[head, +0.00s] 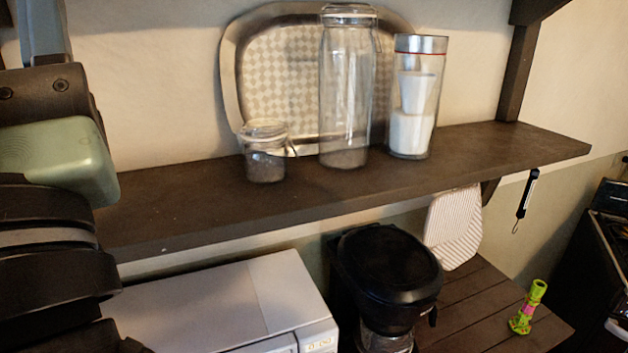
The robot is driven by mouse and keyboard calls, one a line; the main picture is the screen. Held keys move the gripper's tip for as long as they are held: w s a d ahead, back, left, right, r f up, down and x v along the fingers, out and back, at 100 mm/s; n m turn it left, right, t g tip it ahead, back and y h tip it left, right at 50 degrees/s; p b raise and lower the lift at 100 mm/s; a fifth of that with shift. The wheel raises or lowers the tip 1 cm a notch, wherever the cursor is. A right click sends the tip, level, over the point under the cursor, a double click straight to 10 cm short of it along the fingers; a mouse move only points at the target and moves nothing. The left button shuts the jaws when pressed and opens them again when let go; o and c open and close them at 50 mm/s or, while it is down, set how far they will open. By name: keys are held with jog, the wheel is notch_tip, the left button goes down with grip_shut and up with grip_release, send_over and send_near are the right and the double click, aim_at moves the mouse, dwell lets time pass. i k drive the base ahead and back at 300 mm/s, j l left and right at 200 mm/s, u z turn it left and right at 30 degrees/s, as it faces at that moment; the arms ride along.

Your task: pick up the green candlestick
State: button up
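The green candlestick (527,308) stands upright at the lower right, near the right end of a dark slatted wooden surface (470,310) below the shelf. It is bright green with a pink band around its middle and a wider foot. Nothing touches it or covers it. Dark links of my arm fill the left edge of the picture, far from the candlestick. My gripper's fingers do not show.
The dark wall shelf (400,185) runs above, bearing a small jar (265,165), a tall jar (345,100), a container (415,110) and a tray (240,60). Below are a white microwave (220,305) and a black coffee maker (388,275). A stove (605,240) stands right.

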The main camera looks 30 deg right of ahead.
aim_at(519, 324)
jog(key=l+z, duration=0.15)
jog(key=z, duration=1.5)
jog(key=i+l+z, duration=0.1)
jog(key=l, duration=0.25)
jog(key=i+l+z, duration=0.15)
jog(key=l, duration=0.2)
